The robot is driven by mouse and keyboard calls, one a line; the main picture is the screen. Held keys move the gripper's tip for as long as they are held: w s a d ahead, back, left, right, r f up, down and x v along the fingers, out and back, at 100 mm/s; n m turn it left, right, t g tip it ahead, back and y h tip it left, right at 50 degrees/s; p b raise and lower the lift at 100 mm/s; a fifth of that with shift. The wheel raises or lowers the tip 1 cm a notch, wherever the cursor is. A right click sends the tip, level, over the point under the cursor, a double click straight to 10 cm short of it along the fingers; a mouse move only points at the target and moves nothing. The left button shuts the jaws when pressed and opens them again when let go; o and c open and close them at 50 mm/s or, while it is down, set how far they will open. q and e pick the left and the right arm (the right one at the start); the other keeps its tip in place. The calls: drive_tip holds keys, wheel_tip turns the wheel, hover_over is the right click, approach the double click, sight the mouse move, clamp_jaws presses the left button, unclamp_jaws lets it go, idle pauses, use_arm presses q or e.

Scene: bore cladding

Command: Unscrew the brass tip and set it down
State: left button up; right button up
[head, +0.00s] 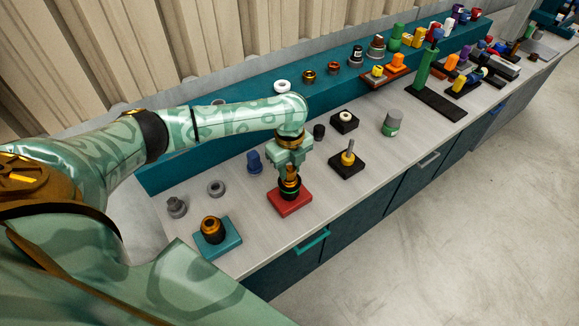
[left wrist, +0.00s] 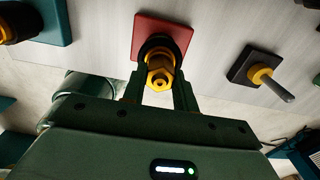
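The brass tip (left wrist: 160,74) stands upright on a dark round holder on a red square base (head: 290,203). In the head view the brass tip (head: 291,172) shows just below my left gripper (head: 291,168), which points down over it. In the left wrist view my left gripper's two fingers (left wrist: 160,88) stand one on each side of the tip's hexagonal body and appear to touch it. The tip is still seated over the holder, with no gap seen beneath it. My right gripper is in neither view.
A teal base with a dark and copper part (head: 212,229) is at the front left. A black base with a brass collar and grey pin (head: 347,157) is on the right. A blue part (head: 254,161) stands behind. Bare bench lies between them. A teal raised shelf (head: 226,141) runs along the back.

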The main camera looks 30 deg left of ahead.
sight(289, 168)
use_arm(q)
drive_tip(key=n, duration=0.6)
drive_tip(key=shift+r+p, duration=2.3)
drive_tip(key=shift+p, duration=0.7)
